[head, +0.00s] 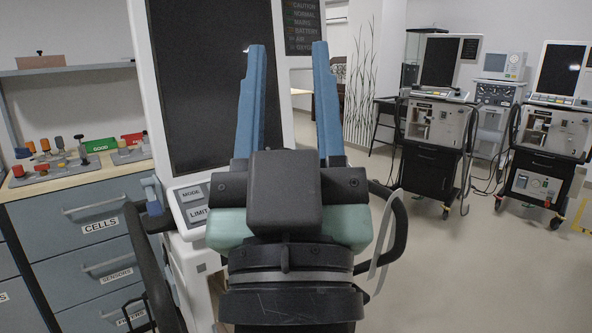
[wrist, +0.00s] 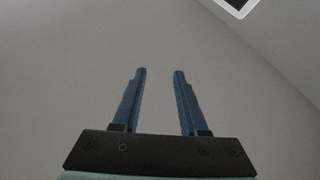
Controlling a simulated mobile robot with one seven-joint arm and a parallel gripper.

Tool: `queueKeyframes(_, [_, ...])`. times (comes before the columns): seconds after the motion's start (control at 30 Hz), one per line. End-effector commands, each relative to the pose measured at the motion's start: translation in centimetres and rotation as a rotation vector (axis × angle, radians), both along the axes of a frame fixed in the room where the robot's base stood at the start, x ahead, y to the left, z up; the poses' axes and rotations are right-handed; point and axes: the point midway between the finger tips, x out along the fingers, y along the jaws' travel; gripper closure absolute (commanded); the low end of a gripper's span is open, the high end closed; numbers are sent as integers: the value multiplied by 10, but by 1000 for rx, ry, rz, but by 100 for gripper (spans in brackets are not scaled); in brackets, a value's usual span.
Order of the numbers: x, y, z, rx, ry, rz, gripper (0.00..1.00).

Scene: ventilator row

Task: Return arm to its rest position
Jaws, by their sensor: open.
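My gripper (head: 287,50) stands in the middle of the head view with its two blue fingers pointing up. The fingers are wide apart with nothing between them. In the wrist view my gripper (wrist: 159,72) is also open and empty against a plain grey surface. In the head view the fingers overlap the dark screen of a white ventilator (head: 205,80) behind them. I cannot tell how far the gripper is from that screen. The gripper body hides much of the ventilator's lower front.
A drawer cabinet (head: 95,225) at left bears several small coloured parts and a green GOOD block (head: 101,145). Two ventilators on carts, one nearer the middle (head: 433,125) and one at far right (head: 548,130), stand behind. The floor (head: 470,270) at right is clear.

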Motion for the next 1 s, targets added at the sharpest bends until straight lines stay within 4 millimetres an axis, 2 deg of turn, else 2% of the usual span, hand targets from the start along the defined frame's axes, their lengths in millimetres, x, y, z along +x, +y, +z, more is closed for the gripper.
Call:
queueKeyframes(0.03, [-16, -1, 22, 16, -38, 8, 57])
queueKeyframes(0.13, [-42, -6, 53, 55, -85, 27, 57])
queueKeyframes(0.2, [-37, -6, 73, 52, -69, 25, 57])
queueKeyframes(0.47, [-36, -5, 134, 50, -67, 24, 57])
queueKeyframes(0.8, [-35, -5, 237, 49, -66, 24, 57])
queueKeyframes(0.9, [-35, -5, 257, 49, -66, 24, 57])
queueKeyframes(1.0, [-35, -5, 269, 49, -65, 24, 57])
